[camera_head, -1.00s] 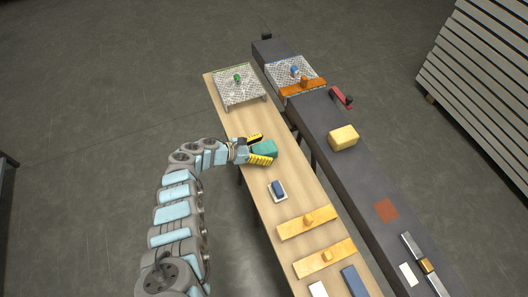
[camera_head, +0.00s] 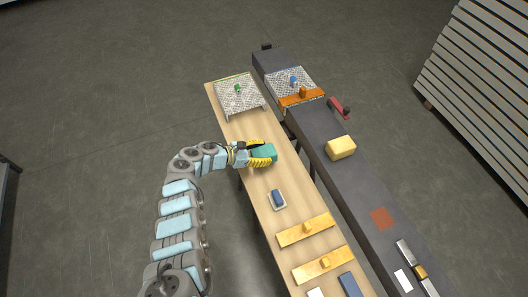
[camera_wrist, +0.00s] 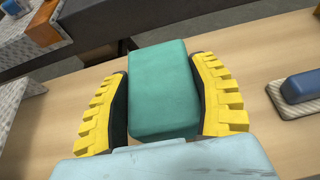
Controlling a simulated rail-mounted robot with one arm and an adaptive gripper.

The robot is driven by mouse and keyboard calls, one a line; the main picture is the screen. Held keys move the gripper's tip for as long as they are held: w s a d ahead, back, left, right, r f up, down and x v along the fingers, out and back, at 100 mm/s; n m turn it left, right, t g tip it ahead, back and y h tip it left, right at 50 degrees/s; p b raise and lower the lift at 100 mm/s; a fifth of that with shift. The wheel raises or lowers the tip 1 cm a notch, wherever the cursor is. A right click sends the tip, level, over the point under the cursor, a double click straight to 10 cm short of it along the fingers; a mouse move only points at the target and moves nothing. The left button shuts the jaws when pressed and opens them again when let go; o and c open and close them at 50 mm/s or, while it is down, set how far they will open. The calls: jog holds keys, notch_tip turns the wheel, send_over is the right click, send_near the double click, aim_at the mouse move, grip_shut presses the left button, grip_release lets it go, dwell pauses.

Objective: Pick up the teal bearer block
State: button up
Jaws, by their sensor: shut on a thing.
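The teal bearer block (camera_head: 265,152) is on the wooden table, toward its right edge in the head view. My gripper (camera_head: 263,153) has its yellow-padded fingers closed around the block from the left. In the wrist view the teal block (camera_wrist: 163,88) fills the gap between the two yellow fingers, with a narrow dark strip beside each finger. I cannot tell whether the block is touching the table or just above it.
A blue block (camera_head: 278,198) on a small pad lies nearer on the wooden table (camera_head: 254,180). A mesh stand (camera_head: 238,97) is at the far end. The dark beam (camera_head: 350,180) with a yellow block (camera_head: 341,148) runs alongside.

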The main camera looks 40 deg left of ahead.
aim_at(262, 155)
jog(key=r+p, duration=0.1)
jog(key=s+d+r, duration=0.1)
jog(key=s+r+p, duration=0.1)
jog(key=shift+s+d+r+p, duration=0.1)
jog(key=shift+s+d+p, duration=0.15)
jog(key=shift+d+p, duration=0.1)
jog(key=s+d+r+p, duration=0.2)
jog(key=s+d+r, duration=0.4)
jog(key=s, duration=0.3)
